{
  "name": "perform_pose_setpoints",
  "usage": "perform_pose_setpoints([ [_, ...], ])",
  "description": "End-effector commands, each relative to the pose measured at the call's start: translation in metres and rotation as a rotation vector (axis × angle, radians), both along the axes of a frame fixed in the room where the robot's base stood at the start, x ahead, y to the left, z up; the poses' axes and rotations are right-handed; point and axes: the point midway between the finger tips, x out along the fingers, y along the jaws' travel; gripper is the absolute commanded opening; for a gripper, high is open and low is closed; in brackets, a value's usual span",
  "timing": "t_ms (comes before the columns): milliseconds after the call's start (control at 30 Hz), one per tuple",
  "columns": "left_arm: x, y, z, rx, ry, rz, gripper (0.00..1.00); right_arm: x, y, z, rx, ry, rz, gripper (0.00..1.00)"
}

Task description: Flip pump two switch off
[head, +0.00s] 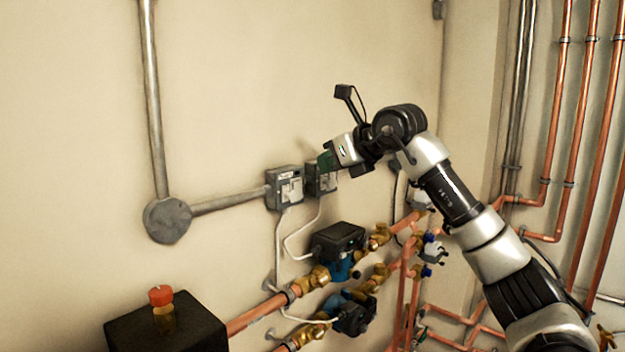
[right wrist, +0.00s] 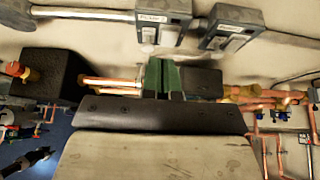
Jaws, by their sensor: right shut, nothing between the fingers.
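Two grey switch boxes are fixed side by side on the wall: the left box (head: 285,188) and the right box (head: 322,180). In the right wrist view, the left box (right wrist: 163,18) and right box (right wrist: 231,28) show at the top. Each has a label and a pale switch plate; I cannot surely read which is pump two or tell the switch positions. My right gripper (head: 326,160) has green fingers, shut and empty, at the upper part of the right box, partly covering it. I cannot tell whether they touch. The fingers also show in the right wrist view (right wrist: 162,78).
A grey conduit (head: 230,201) runs from a round junction box (head: 168,220) to the left switch box. Below are pumps (head: 338,246), brass valves and copper pipes (head: 262,312). The wall above is clear.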

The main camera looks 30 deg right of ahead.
Motion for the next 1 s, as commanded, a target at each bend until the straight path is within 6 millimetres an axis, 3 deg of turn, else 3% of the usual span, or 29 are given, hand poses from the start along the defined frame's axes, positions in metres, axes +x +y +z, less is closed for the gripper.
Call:
perform_pose_setpoints([
  [167, -0.004, 0.001, -0.015, 0.001, 0.006, 0.000, 0.43, -0.027, -0.010, 0.018, -0.002, 0.002, -0.002, 0.00],
  [333, 0.009, -0.003, -0.018, -0.004, -0.011, 0.002, 0.43, -0.042, -0.015, 0.032, 0.000, 0.002, 0.000, 0.00],
  [467, 0.015, -0.006, -0.018, -0.009, -0.022, 0.002, 0.43, -0.046, -0.016, 0.036, 0.000, 0.005, -0.001, 0.00],
  [1000, 0.004, -0.005, -0.018, -0.006, -0.005, 0.002, 0.43, -0.046, -0.016, 0.036, 0.000, 0.005, 0.001, 0.00],
])
